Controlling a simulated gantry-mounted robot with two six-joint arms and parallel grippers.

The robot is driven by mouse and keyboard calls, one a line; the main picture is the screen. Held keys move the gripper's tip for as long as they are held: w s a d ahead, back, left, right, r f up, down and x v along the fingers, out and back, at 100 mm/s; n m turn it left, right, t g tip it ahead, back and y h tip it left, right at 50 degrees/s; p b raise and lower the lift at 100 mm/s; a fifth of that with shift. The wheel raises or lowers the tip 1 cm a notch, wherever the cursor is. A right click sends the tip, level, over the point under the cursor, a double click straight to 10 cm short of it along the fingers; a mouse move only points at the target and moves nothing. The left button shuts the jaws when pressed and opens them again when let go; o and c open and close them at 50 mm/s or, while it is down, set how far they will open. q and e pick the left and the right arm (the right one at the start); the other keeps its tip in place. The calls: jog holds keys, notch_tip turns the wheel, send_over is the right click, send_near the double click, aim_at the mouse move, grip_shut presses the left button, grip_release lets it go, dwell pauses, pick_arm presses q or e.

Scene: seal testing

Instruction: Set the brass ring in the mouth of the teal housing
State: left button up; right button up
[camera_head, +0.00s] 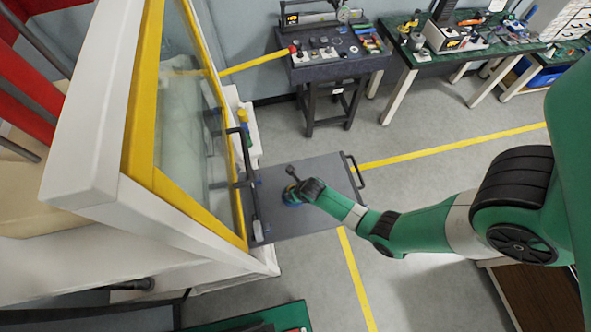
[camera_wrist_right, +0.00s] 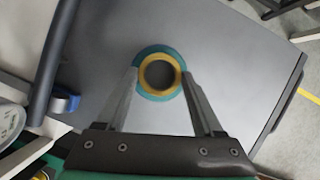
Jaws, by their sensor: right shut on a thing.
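The teal housing (camera_wrist_right: 158,49) is a round piece on a grey tabletop; in the head view (camera_head: 290,199) it is small and partly hidden by my wrist. The brass ring (camera_wrist_right: 178,76) shows inside the teal rim in the right wrist view, with a dark round opening in its middle. My right gripper (camera_wrist_right: 160,76) has one finger on each side of the ring and is shut on it, over the housing; the gripper also shows in the head view (camera_head: 292,186). I cannot tell whether the ring is seated or just above the mouth. My left gripper is not in view.
The grey tabletop (camera_head: 325,175) has a dark handle (camera_head: 353,170) at its right edge. A yellow-framed glass door (camera_head: 187,130) with a black handle stands to the left. A small blue item (camera_wrist_right: 64,103) lies near the left edge in the wrist view. The tabletop around the housing is mostly clear.

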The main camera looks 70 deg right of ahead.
jog(key=shift+f, duration=0.45)
dwell(0.3)
jog(key=o, duration=1.2)
jog(key=o, duration=0.3)
jog(key=shift+r, duration=0.15)
jog(key=shift+r+p, duration=0.75)
jog(key=shift+r, duration=0.65)
